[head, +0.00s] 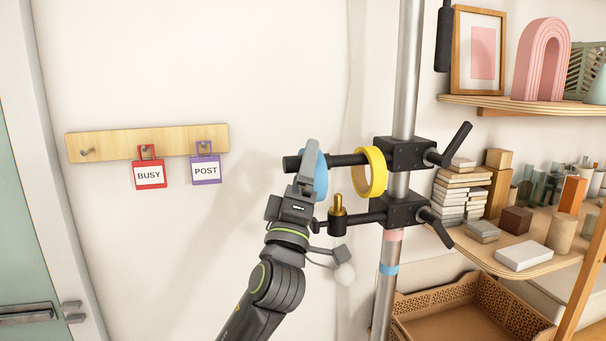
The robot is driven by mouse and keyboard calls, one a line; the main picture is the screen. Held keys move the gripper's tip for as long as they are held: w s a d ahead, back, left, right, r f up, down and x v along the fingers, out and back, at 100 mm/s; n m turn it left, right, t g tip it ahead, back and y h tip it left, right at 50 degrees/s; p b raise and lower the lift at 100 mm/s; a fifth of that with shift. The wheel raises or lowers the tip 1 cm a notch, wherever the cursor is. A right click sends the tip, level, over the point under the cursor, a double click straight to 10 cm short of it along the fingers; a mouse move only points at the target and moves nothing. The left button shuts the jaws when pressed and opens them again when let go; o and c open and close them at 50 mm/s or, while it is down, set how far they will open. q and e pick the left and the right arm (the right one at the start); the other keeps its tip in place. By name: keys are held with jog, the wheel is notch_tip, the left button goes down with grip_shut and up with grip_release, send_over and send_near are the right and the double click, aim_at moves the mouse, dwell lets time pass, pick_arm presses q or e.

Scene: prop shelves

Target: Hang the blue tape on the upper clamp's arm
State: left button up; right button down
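The upper clamp (405,153) is black and fixed to a steel pole. Its dark arm (345,160) points left. The blue tape (321,178) is a ring seen nearly edge-on; the arm appears to pass through its upper part, with the tip (289,163) showing to its left. My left gripper (308,160) comes up from below, at the tape's left side. A finger overlaps the tape's edge; whether the fingers grip it is hidden. A yellow tape (372,172) hangs on the same arm, nearer the pole. My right gripper is out of view.
A lower clamp (405,210) holds an arm with a brass piece (337,208) close beside my gripper. A wooden hook rail (110,144) carries BUSY and POST tags on the left. Shelves (520,250) with blocks and an open crate (465,312) stand right.

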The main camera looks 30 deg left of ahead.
pick_arm(q)
jog(key=v, duration=1.7)
jog(key=shift+s, duration=0.2)
jog(key=shift+w+f, duration=0.1)
jog(key=shift+f, duration=0.05)
dwell(0.5)
